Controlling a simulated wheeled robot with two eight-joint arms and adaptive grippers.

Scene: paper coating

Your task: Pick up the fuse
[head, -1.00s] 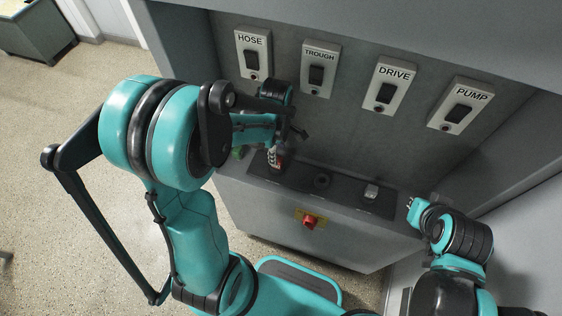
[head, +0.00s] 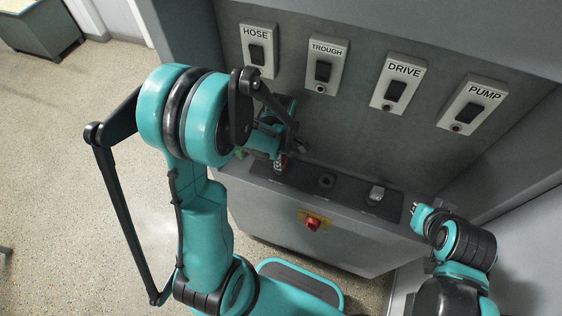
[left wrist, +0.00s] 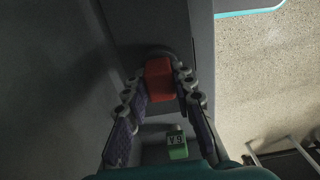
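A red fuse with a pale label (head: 281,163) stands at the left end of the dark panel on the grey cabinet. In the left wrist view a red block (left wrist: 159,79), seemingly its top, lies between my fingertips. My left gripper (head: 288,143) is over it, its fingers apart on both sides; firm contact cannot be made out. A green block marked 5A (left wrist: 177,146) sits nearer the wrist, between the fingers in that view. Its green also shows left of the gripper in the head view (head: 240,153). My right gripper (head: 416,209) is at the cabinet's right end, its fingers unclear.
The dark panel (head: 345,196) has a round socket (head: 326,181) and a pale switch (head: 376,194). A red knob (head: 312,223) is on the cabinet front. HOSE (head: 257,52), TROUGH (head: 322,68), DRIVE (head: 397,84) and PUMP (head: 469,104) switches line the wall behind.

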